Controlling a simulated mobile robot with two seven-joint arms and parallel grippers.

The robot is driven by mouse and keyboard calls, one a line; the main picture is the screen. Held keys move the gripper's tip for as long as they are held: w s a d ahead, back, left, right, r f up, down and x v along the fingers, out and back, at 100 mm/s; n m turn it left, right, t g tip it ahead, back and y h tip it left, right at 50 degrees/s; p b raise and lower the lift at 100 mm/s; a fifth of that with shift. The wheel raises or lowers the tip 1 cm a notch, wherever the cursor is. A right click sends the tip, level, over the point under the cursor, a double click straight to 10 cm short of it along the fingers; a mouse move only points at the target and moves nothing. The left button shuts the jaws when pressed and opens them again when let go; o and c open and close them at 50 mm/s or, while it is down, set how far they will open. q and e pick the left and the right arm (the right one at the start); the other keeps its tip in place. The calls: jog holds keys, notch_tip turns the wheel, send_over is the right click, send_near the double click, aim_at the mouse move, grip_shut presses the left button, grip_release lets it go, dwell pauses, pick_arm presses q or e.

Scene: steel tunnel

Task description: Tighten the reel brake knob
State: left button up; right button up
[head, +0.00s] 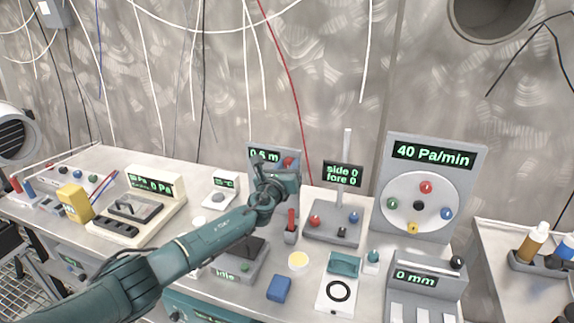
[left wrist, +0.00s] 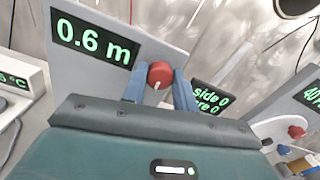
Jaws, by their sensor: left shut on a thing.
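The reel brake knob is a round red knob (left wrist: 160,75) with a short white mark near its lower edge. It sits on a grey upright panel (left wrist: 95,82) whose green display reads 0.6 m. My left gripper (left wrist: 160,92) is shut on the knob, with one blue finger on each side of it. In the head view my left gripper (head: 286,168) covers much of this panel (head: 252,147), and only part of the red knob (head: 290,160) shows. My right gripper is not in view.
Right of the panel stands a "side 0 fore 0" display (head: 343,174). A tall 40 Pa/min panel (head: 395,215) with coloured knobs is farther right. A yellow block (head: 75,201) and a blue block (head: 279,288) rest on the bench. Cables hang along the wall.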

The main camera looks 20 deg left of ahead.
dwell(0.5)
pick_arm(q)
jog(key=o, duration=1)
jog(key=shift+c, duration=0.2)
jog(key=s+p, duration=0.2)
jog(key=s, duration=1.1)
jog(key=shift+a, duration=0.25)
